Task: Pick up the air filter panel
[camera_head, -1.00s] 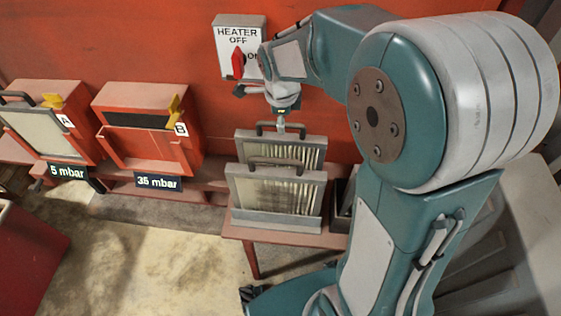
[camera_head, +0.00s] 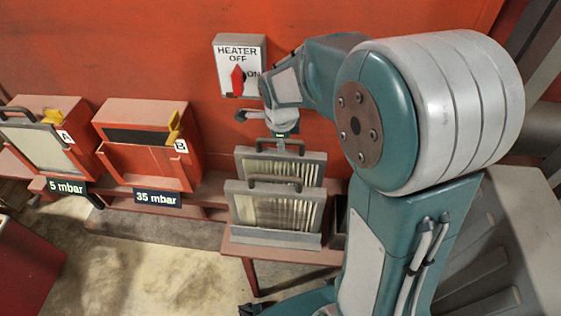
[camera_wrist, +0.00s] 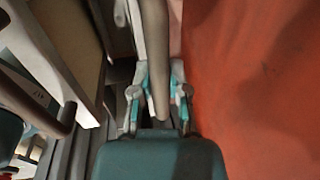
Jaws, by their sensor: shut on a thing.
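Two grey-framed filter panels with pleated faces stand upright one behind the other on a small red table (camera_head: 262,253). The rear air filter panel (camera_head: 318,172) is partly hidden by the front panel (camera_head: 275,212). Each has a dark handle on top. My gripper (camera_head: 279,141) is at the rear panel's handle (camera_head: 298,145). In the wrist view my gripper (camera_wrist: 158,92) has its fingers on both sides of the dark handle bar (camera_wrist: 156,50), shut on it. The rear panel's lower part is hidden, so I cannot tell whether it is clear of its support.
A heater switch box (camera_head: 239,65) is on the red wall just behind my gripper. Red housings A (camera_head: 82,120) and B (camera_head: 145,112) stand left, with signs 5 mbar (camera_head: 66,187) and 35 mbar (camera_head: 158,197). A dark bin (camera_head: 338,225) stands right of the panels.

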